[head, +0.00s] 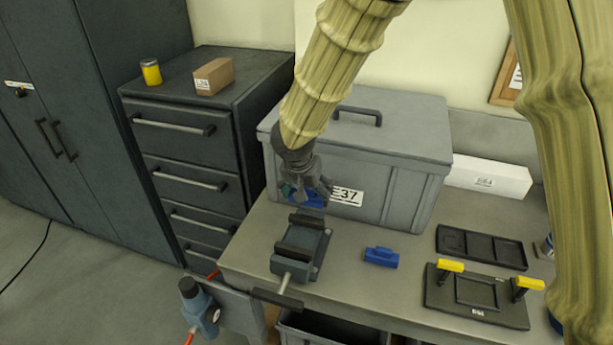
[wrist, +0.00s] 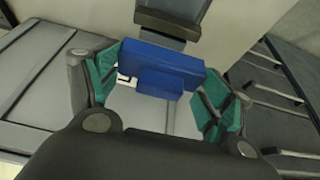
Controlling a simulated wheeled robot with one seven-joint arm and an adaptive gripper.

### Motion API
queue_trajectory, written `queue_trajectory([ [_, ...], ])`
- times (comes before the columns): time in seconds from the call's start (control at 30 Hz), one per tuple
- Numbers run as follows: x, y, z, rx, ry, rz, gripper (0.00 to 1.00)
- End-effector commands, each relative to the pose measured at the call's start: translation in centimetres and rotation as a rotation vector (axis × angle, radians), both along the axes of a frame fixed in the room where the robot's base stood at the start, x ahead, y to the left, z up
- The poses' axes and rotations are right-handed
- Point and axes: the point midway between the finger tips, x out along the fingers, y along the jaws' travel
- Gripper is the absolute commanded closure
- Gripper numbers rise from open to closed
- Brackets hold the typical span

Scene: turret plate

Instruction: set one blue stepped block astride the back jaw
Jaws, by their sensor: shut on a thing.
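My gripper (head: 308,186) is shut on a blue stepped block (head: 304,199), held in the air above and behind the vise (head: 322,249). In the wrist view the block (wrist: 160,65) lies across between the teal finger pads, its smaller step facing the palm. The vise's back jaw (head: 306,220) and front jaw (head: 294,249) are dark bars with a gap between them. The held block is apart from the back jaw. A second blue stepped block (head: 381,257) lies on the bench right of the vise.
A large grey lidded box (head: 400,160) stands close behind my gripper. A black compartment tray (head: 482,247) and a black plate with yellow-topped posts (head: 477,298) lie to the right. A vise handle (head: 284,283) sticks out at the front. Drawers (head: 185,165) stand left.

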Motion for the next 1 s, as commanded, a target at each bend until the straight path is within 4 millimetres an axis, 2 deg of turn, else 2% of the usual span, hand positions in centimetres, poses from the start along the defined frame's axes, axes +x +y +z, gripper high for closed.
queue_trajectory([
  [0.17,-0.1,0.2,-0.6,0.001,0.001,-0.003,0.43],
  [0.6,0.0,0.1,-4.1,0.002,0.000,-0.004,0.43],
  [1.0,0.0,0.1,-4.9,0.002,0.000,-0.004,0.43],
])
